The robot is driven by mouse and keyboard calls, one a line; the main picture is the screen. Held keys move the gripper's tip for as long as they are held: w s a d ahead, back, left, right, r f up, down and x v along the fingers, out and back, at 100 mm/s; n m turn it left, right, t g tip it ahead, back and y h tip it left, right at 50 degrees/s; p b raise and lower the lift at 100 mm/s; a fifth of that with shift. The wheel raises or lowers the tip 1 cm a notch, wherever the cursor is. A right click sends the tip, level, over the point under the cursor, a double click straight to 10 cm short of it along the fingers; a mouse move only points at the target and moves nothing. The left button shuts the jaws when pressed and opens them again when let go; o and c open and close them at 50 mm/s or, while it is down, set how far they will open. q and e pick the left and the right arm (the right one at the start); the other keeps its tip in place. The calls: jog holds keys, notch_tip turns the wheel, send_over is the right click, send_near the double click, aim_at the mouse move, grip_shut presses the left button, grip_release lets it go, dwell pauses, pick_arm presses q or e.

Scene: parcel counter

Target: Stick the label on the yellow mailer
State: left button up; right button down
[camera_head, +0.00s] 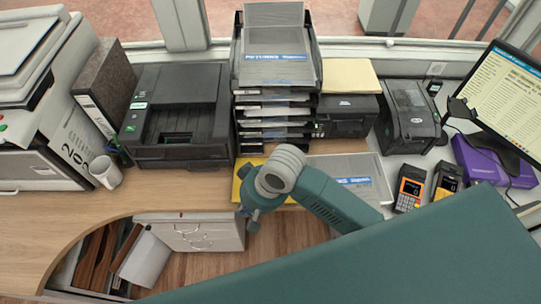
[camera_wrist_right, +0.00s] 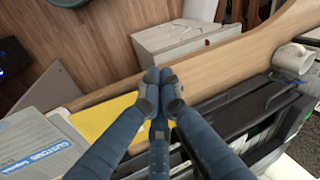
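The yellow mailer (camera_head: 240,183) lies near the front edge of the wooden counter, below the tray stack, partly hidden by my right gripper. It also shows in the right wrist view (camera_wrist_right: 100,116), left of the fingers. My right gripper (camera_head: 252,210) is over the counter's front edge by the mailer. In the right wrist view its blue fingers (camera_wrist_right: 160,88) come together at the tips, with nothing visible between them. I cannot pick out a label in either view. My left gripper is not in view.
A grey customs envelope (camera_head: 368,181) lies right of the mailer. Black letter trays (camera_head: 275,120) and a black printer (camera_head: 178,115) stand behind. A white mug (camera_head: 106,172) is at left, card terminals (camera_head: 410,188) at right. An open drawer (camera_head: 190,218) sits below the counter edge.

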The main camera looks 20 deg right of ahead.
jog(key=w+d+r+m+g+h, duration=0.15)
jog(key=w+d+m+h, duration=0.25)
jog(key=w+d+m, duration=0.6)
jog(key=shift+n+g, duration=0.25)
jog(key=shift+n, duration=0.55)
jog(key=f+b, duration=0.2)
jog(key=b, duration=0.1)
jog(key=w+f+b, duration=0.1)
jog(key=f+b, duration=0.1)
jog(key=b, duration=0.1)
jog(key=w+d+f+b, duration=0.1)
jog(key=f+b, duration=0.1)
jog(key=b, duration=0.1)
jog(key=shift+w+f, duration=0.15)
jog(key=shift+f, duration=0.25)
jog(key=shift+f+b, duration=0.4)
jog(key=shift+f, duration=1.2)
notch_tip(320, 180, up, 8)
jog(key=p, duration=1)
